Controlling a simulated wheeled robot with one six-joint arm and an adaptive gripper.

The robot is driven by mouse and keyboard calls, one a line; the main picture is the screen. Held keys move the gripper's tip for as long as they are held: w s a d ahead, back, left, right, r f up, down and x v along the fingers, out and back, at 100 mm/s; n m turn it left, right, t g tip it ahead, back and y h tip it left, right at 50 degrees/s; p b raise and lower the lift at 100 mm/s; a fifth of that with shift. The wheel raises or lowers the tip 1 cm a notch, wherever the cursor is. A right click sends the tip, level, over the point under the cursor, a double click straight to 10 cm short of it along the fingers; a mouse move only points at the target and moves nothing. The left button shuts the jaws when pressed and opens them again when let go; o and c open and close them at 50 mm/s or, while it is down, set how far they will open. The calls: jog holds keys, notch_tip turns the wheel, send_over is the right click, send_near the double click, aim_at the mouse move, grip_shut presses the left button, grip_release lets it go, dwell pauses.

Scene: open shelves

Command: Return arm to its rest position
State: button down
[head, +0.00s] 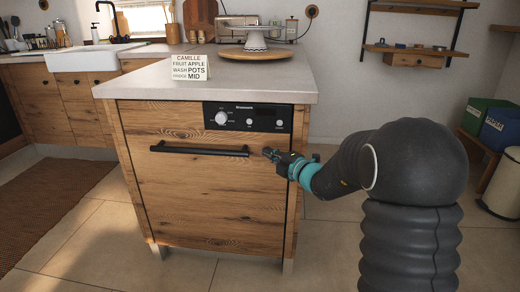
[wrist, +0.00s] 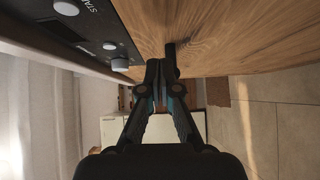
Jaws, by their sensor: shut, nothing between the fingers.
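My gripper (head: 268,153) is shut and empty in the head view, in front of the wooden dishwasher door (head: 205,200) near the right end of its black bar handle (head: 200,149). In the wrist view my gripper (wrist: 155,66) shows with its fingertips together, close to the end of the handle (wrist: 171,60). I cannot tell whether the fingertips touch the handle. My arm (head: 350,165) reaches in from the right in the head view, bent and stretched toward the dishwasher. The door looks closed.
A light countertop (head: 135,83) lies above the door, bearing a text card (head: 189,68) and a cake stand on a wooden board (head: 255,54). Green and blue bins (head: 500,128) and a pale trash can (head: 503,185) stand at right. Floor (head: 130,235) in front is clear.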

jog(key=s+a+f+n+g, duration=0.2)
jog(key=s+f+n+g, duration=0.3)
jog(key=s+n, duration=0.75)
jog(key=s+a+f+n+g, duration=0.1)
jog(key=s+f+n+g, duration=0.4)
jog(key=s+n, duration=0.7)
jog(key=s+d+r+n+g+h, duration=0.1)
jog(key=s+d+n+h, duration=0.2)
jog(key=s+n, duration=0.35)
jog(key=s+d+n+g+h, duration=0.2)
jog(key=s+d+n+h, duration=0.15)
jog(key=n, duration=0.65)
jog(key=s+d+r+n+t+h, duration=0.4)
jog(key=s+d+r+n, duration=0.1)
jog(key=s, duration=0.4)
notch_tip(320, 180, up, 2)
jog(key=shift+d+r+n, duration=0.25)
jog(key=shift+d+n, duration=0.15)
jog(key=shift+d, duration=0.35)
